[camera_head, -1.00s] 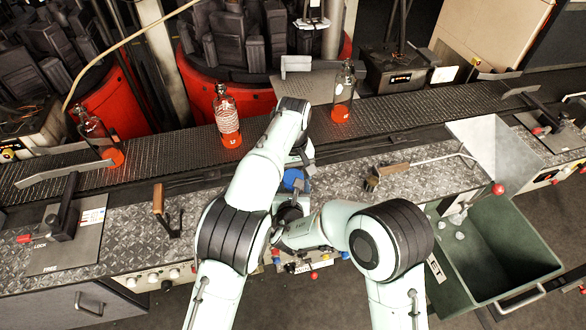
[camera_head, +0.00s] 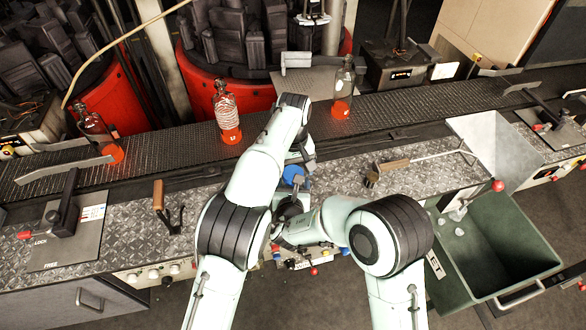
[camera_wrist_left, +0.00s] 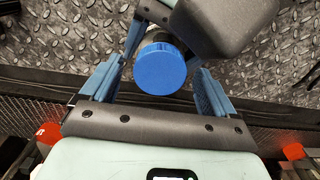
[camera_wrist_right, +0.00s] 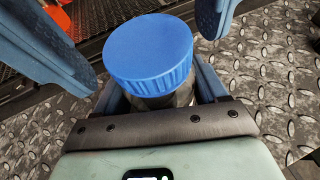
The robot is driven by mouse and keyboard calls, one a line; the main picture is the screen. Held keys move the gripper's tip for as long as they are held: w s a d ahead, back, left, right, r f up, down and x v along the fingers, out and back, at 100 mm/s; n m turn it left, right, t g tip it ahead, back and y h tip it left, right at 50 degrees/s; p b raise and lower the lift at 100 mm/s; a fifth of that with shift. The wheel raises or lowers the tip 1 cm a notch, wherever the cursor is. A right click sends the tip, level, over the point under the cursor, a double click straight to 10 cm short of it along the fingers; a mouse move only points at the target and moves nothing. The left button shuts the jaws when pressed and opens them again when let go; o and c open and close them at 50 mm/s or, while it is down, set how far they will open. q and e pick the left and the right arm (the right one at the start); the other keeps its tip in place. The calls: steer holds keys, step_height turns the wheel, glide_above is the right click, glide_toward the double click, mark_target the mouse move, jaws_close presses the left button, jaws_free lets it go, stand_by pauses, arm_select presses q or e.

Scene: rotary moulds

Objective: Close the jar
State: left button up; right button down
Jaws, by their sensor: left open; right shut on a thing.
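The jar's blue ribbed lid (camera_head: 294,174) sits on top of the jar, and also shows in the left wrist view (camera_wrist_left: 160,69) and the right wrist view (camera_wrist_right: 148,52). A short part of the clear jar body (camera_wrist_right: 160,98) shows below the lid; the rest is hidden. My right gripper (camera_wrist_right: 160,92) is shut on the jar body under the lid. My left gripper (camera_wrist_left: 160,72) is open, with one finger on each side of the lid and visible gaps to it. In the head view, my arms mostly hide the grippers. I cannot tell whether the lid is fully seated.
A conveyor (camera_head: 170,150) runs behind the workbench with glass bottles (camera_head: 227,112) with glowing orange bases. A wooden-handled tool (camera_head: 158,197) lies on the left and another (camera_head: 394,165) on the right. A green bin (camera_head: 540,240) stands at right, with a metal chute (camera_head: 492,140) above.

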arm_select(q)
steer(key=shift+r, duration=3.75)
arm_select(e)
jaws_free()
arm_select(q)
steer(key=shift+f, duration=0.35)
arm_select(e)
steer(key=shift+s+r, duration=0.15)
steer(key=shift+s, duration=0.35)
arm_select(q)
steer(key=f+b, duration=0.1)
steer(key=s+f+b, duration=0.1)
steer(key=f, duration=0.1)
steer(key=shift+s+f, duration=0.1)
steer(key=shift+s, duration=0.05)
arm_select(e)
steer(key=v, duration=1.1)
steer(key=shift+s+r, duration=0.15)
steer(key=shift+r, duration=0.05)
steer(key=shift+s+r, duration=0.2)
steer(key=shift+s, duration=0.25)
